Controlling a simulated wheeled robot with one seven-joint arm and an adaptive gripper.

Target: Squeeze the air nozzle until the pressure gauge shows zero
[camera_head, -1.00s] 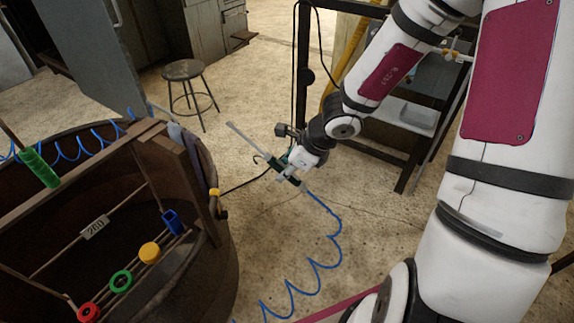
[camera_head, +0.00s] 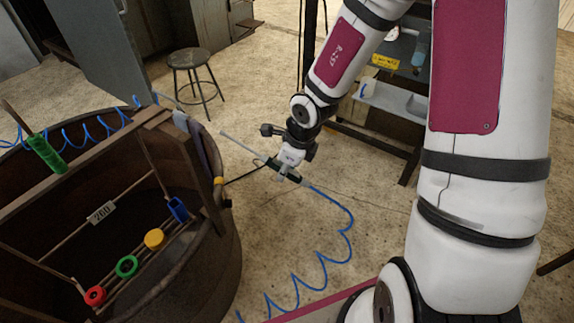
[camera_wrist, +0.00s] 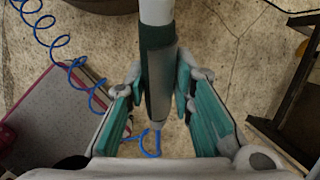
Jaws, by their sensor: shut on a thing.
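The air nozzle (camera_head: 241,146) is a long thin grey tube with a dark green grip and a blue coiled hose (camera_head: 345,219) at its rear end. My gripper (camera_head: 284,172) is shut around the dark green grip and holds it above the floor, right of the round tub. In the wrist view my gripper's teal-padded fingers (camera_wrist: 160,88) lie on both sides of the nozzle's dark grip (camera_wrist: 158,62). The pale tube runs out of the top of that view. I cannot make out a pressure gauge or the nozzle's lever.
The dark round tub (camera_head: 215,290) at left carries a wooden frame with a green roll (camera_head: 46,153), a "260" tag (camera_head: 101,213) and coloured rings. A stool (camera_head: 190,58) stands behind. A shelf rack (camera_head: 385,146) stands at back right. Open floor lies between.

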